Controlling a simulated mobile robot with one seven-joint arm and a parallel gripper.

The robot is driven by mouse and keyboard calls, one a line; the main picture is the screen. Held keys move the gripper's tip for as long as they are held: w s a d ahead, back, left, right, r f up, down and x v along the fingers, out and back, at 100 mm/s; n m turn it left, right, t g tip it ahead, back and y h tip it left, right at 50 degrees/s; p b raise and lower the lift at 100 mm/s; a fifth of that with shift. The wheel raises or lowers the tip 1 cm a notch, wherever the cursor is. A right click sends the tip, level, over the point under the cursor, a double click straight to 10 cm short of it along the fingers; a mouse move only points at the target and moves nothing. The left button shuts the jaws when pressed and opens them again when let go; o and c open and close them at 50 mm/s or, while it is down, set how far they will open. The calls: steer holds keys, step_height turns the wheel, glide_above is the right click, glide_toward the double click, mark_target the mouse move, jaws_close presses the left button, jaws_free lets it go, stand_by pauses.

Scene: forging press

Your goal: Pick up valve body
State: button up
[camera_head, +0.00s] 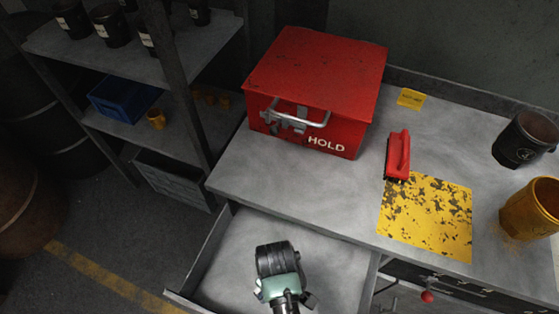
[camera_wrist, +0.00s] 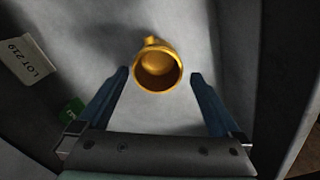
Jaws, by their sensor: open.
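The valve body is most likely the golden-yellow part (camera_wrist: 158,68) with a round open mouth and a narrower stub, lying on a grey surface in the wrist view. My gripper (camera_wrist: 159,78) is open, with one blue finger on each side of the part's mouth. A gap shows between each finger and the part, so it is not gripped. In the head view my wrist (camera_head: 278,268) hangs over the pulled-out drawer (camera_head: 228,262) under the bench. The yellow part does not show there, probably hidden by my arm.
In the wrist view a white "LOT 219" card (camera_wrist: 26,60) and a green tag (camera_wrist: 72,109) lie at left. The bench (camera_head: 300,180) bears a red HOLD box (camera_head: 318,80), a red-handled brush (camera_head: 398,155), a black mug (camera_head: 524,138) and a yellow container (camera_head: 533,208).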

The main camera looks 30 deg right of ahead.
steer(key=shift+s+d+f, duration=0.1)
steer(key=shift+d+f, duration=0.05)
steer(key=shift+f, duration=1.2)
steer(key=shift+s+d+f, duration=0.1)
steer(key=shift+d+f, duration=0.05)
steer(key=shift+f, duration=1.2)
steer(key=shift+c, duration=0.3)
jaws_close()
